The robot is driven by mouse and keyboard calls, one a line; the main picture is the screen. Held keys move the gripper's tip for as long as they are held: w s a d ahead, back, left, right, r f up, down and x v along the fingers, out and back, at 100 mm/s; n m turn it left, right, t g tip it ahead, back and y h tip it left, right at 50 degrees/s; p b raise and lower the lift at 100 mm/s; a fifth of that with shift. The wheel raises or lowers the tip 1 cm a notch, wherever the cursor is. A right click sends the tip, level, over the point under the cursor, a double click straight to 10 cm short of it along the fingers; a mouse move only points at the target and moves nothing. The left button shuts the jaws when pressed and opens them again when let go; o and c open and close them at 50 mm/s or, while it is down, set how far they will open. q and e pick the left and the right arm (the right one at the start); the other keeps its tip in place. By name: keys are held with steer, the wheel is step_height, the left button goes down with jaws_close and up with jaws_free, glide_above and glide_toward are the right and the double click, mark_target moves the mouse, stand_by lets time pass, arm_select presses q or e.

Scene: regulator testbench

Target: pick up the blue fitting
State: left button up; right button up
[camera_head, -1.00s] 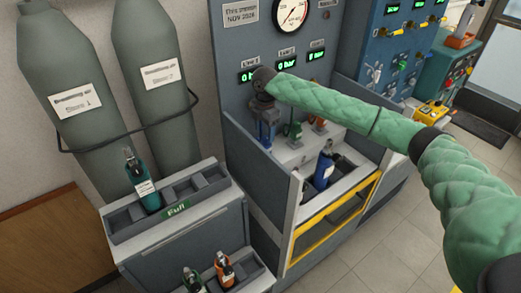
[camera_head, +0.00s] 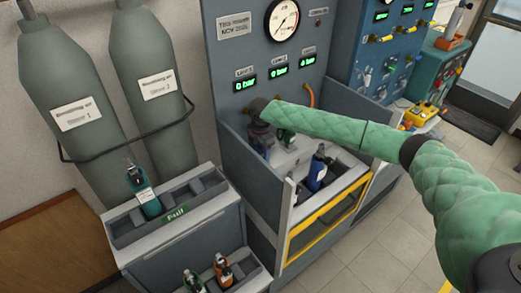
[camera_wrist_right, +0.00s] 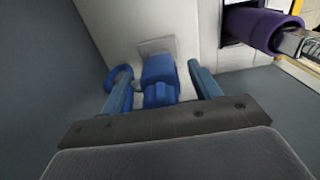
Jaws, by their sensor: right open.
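The blue fitting (camera_wrist_right: 159,82) stands out from a pale square plate in the right wrist view. My right gripper (camera_wrist_right: 162,72) is open, with one finger on each side of it; I cannot tell whether either finger touches it. A blue ring-shaped part (camera_wrist_right: 118,78) shows beside the left finger. In the head view my right gripper (camera_head: 262,138) points down at the left end of the bench's fitting row, and the fitting is not clearly visible there. My left gripper is not in view.
A blue bottle (camera_head: 317,172) sits in the bench tray behind a yellow-edged front (camera_head: 330,222). Grey side panels (camera_head: 249,178) flank the bench. A teal bottle (camera_head: 142,190) stands in the left rack.

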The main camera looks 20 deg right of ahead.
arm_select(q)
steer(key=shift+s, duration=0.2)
arm_select(e)
steer(key=shift+f, duration=0.1)
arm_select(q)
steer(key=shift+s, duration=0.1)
arm_select(e)
steer(key=c, duration=1.2)
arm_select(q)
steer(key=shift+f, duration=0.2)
arm_select(e)
steer(key=shift+r, duration=0.2)
steer(key=shift+c, duration=0.2)
